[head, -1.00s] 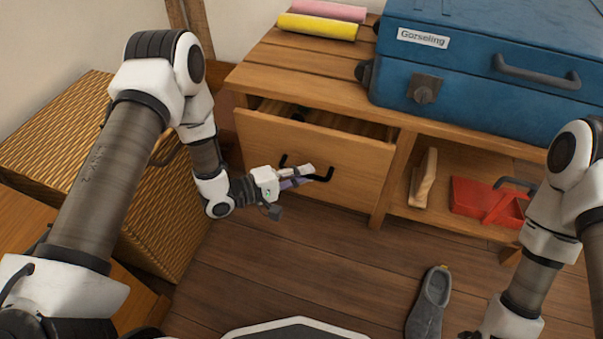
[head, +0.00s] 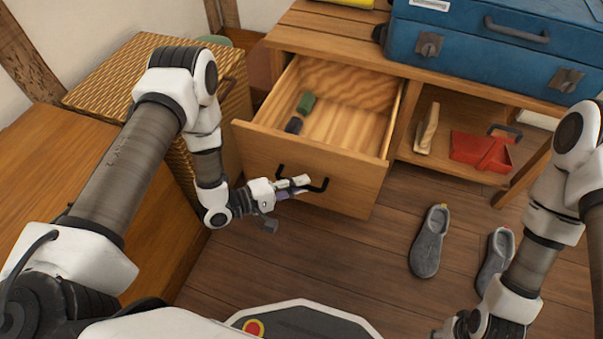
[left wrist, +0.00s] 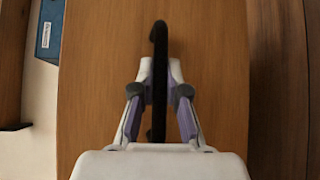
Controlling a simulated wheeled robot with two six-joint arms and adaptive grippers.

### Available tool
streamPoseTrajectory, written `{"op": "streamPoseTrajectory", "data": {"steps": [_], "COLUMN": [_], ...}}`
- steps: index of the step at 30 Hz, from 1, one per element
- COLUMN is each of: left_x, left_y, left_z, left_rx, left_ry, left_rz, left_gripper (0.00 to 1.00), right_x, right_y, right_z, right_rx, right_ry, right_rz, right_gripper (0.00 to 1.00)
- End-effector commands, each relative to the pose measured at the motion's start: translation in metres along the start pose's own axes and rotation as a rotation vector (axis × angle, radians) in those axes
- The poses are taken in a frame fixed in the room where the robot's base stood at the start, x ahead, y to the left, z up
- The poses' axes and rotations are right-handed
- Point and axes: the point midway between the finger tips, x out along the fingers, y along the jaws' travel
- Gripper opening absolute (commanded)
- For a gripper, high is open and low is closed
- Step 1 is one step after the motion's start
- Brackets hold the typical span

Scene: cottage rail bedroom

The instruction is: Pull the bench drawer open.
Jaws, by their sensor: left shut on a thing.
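The wooden bench drawer (head: 318,172) stands well out from the bench (head: 340,46), with its inside showing. A dark green item and a dark item lie in it towards the left. My left gripper (head: 296,184) is shut on the black bar handle (head: 318,186) at the drawer front. In the left wrist view the handle (left wrist: 159,60) passes between the two fingers (left wrist: 160,92). My right arm (head: 552,215) comes in at the right; its gripper (head: 470,325) is low at the bottom edge, its fingers not clear.
A blue case (head: 490,45) rests on the bench top. A red dustpan (head: 480,150) and a wooden brush (head: 427,130) sit on the shelf right of the drawer. Grey slippers (head: 430,242) lie on the floor. A wicker chest (head: 130,85) stands close on the left.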

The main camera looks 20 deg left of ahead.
Motion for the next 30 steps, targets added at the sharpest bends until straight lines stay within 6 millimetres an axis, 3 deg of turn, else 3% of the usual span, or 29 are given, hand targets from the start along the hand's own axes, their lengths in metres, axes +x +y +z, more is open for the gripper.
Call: {"op": "streamPoseTrajectory", "data": {"steps": [18,19,21,30], "left_x": [-0.0073,-0.0074,-0.0073,-0.0088], "left_y": [-0.0037,-0.0039,-0.0037,-0.0023], "left_z": [0.0095,0.0098,0.0094,0.0068], "left_rx": [-0.006,-0.007,-0.006,-0.002], "left_ry": [-0.007,-0.007,-0.007,-0.001], "left_rz": [-0.005,-0.005,-0.005,-0.001], "left_gripper": [0.0,0.24,0.39,0.39], "right_x": [-0.0049,-0.0049,-0.0049,-0.0049], "right_y": [0.0,0.0,0.0,0.0], "right_z": [-0.0001,-0.0001,-0.0001,0.0], "right_rx": [0.0,0.0,0.0,0.0], "right_ry": [0.0,0.0,0.0,0.0], "right_rz": [0.0,0.0,0.0,0.0], "right_gripper": [0.4,0.4,0.4,0.4]}}
